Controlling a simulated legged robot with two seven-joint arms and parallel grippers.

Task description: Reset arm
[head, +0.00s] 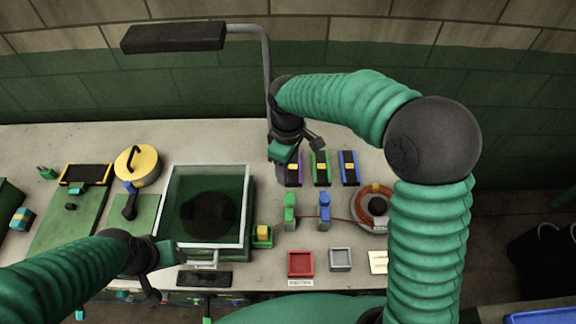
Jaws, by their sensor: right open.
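My right arm, in a green ribbed sleeve, comes in from the lower right and bends left over the bench. My left arm comes in from the lower left.
A grey post with a dark lamp head (173,37) rises behind the bench (330,275). A yellow round lid (137,165) sits at the back left. A red tray (300,264), a grey tray (340,259) and an orange coil (374,203) lie to the right.

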